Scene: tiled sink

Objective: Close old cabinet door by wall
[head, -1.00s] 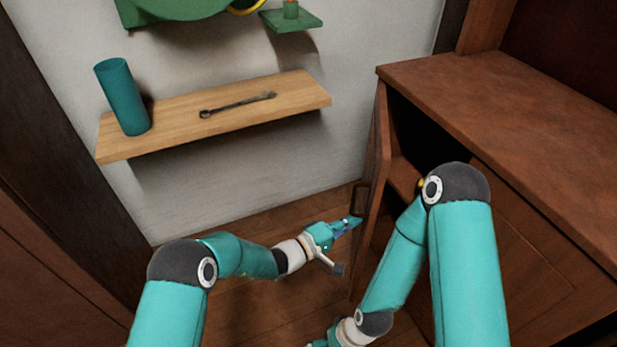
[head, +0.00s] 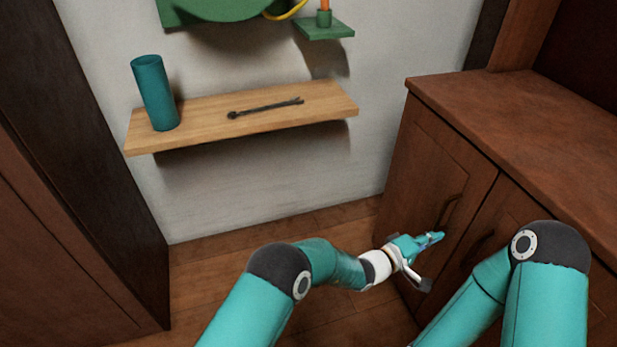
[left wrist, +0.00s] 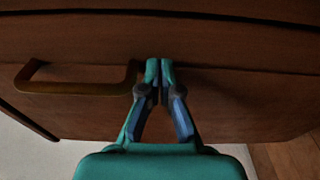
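The old cabinet door by the wall (head: 422,165) is dark brown wood with a dark bar handle (head: 452,209). It sits flush with the cabinet front, and no gap shows. My left gripper (head: 438,238) is at the door's face, just below the handle. In the left wrist view my left gripper (left wrist: 160,66) has its fingertips together with nothing between them, against or very near the door surface (left wrist: 225,100). The handle (left wrist: 75,86) is beside the fingers on the left there, not between them. My right gripper is out of view; only its arm shows.
The neighbouring cabinet door (head: 508,222) is also shut and is partly hidden by my right arm. The wall shelf (head: 240,118) holds a teal cylinder (head: 155,93) and a wrench (head: 266,107). Wooden floor (head: 215,270) lies open left of my left arm.

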